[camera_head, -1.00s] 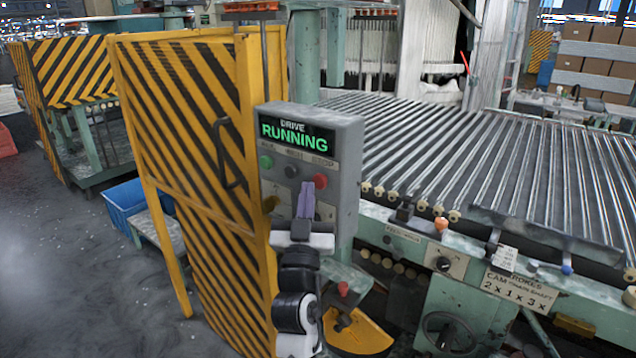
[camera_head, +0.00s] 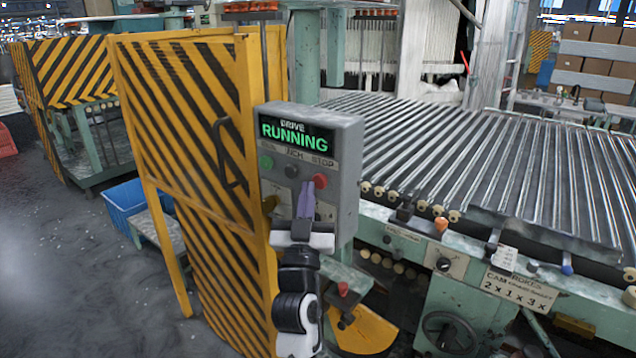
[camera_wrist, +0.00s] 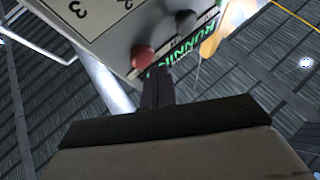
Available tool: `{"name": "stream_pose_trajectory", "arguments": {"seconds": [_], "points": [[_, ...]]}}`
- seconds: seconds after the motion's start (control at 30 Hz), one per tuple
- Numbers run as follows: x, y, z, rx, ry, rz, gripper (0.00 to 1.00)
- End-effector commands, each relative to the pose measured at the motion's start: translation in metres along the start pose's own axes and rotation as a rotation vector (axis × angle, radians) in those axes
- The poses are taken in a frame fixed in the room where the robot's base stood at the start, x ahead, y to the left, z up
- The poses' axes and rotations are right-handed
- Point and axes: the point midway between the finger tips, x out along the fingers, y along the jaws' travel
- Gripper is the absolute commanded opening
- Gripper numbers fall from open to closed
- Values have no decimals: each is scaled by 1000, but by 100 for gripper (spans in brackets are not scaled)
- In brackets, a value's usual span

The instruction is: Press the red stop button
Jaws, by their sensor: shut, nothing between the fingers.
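The red stop button (camera_head: 320,181) is at the right of the button row on the grey control box (camera_head: 347,150), under the word STOP. I cannot tell whether the tips touch the box.
A green button (camera_head: 266,162) and a dark button (camera_head: 291,171) share the row. A yellow-black striped guard door (camera_head: 190,130) stands left of the box. The roller bed (camera_head: 480,170) is at right. A lower red knob (camera_head: 343,289) sits beside my arm.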

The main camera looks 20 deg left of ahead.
Motion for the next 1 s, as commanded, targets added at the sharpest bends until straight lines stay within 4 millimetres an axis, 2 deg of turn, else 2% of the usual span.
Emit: {"name": "stream_pose_trajectory", "arguments": {"seconds": [1.0], "points": [[9,6,6,-1,0,0,0]]}}
